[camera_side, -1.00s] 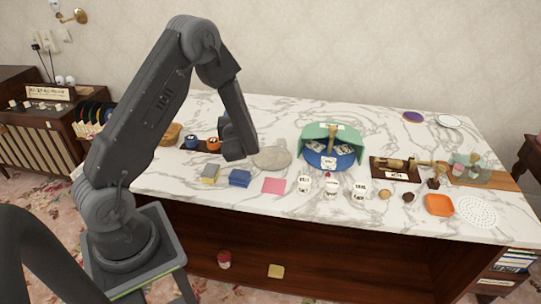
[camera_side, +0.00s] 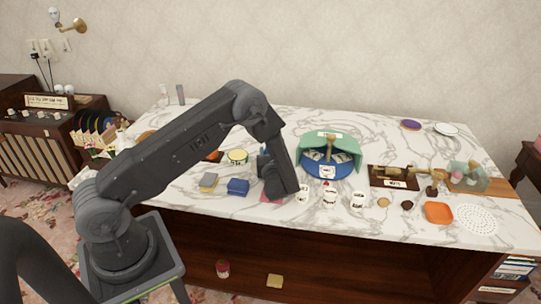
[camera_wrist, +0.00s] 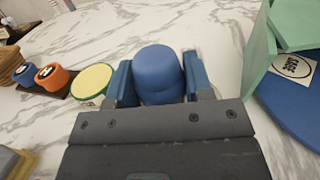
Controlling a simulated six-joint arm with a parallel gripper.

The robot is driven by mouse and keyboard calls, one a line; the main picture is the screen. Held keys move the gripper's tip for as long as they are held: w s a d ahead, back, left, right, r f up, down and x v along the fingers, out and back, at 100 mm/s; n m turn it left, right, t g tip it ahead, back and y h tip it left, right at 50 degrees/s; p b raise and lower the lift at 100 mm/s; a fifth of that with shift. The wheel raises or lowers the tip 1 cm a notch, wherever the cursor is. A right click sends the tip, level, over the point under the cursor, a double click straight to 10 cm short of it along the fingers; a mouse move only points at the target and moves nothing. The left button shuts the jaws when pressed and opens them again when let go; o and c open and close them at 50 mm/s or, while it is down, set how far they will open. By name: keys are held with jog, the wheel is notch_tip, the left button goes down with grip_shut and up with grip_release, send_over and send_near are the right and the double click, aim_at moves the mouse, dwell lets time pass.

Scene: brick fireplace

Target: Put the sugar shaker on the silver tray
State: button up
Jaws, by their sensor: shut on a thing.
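My gripper (camera_wrist: 158,80) is shut on a blue rounded object with a domed top (camera_wrist: 158,68), which looks like the sugar shaker. The object stands between the blue finger pads in the wrist view. In the side view my gripper is left of the green and blue bin, and only a bit of blue (camera_side: 263,150) shows behind my wrist link. The pale grey round plate, perhaps the silver tray, lies in this area and is mostly hidden by my arm. I cannot tell whether the held object touches anything below.
A yellow-topped round tin (camera_side: 237,157) is left of my gripper. The green and blue bin (camera_side: 327,169) is close on the right. Blue blocks (camera_side: 238,187) and white cups (camera_side: 330,194) are near the front edge. The marble behind is clear.

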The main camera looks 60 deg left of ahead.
jog(key=shift+f, duration=0.25)
jog(key=shift+f, duration=0.25)
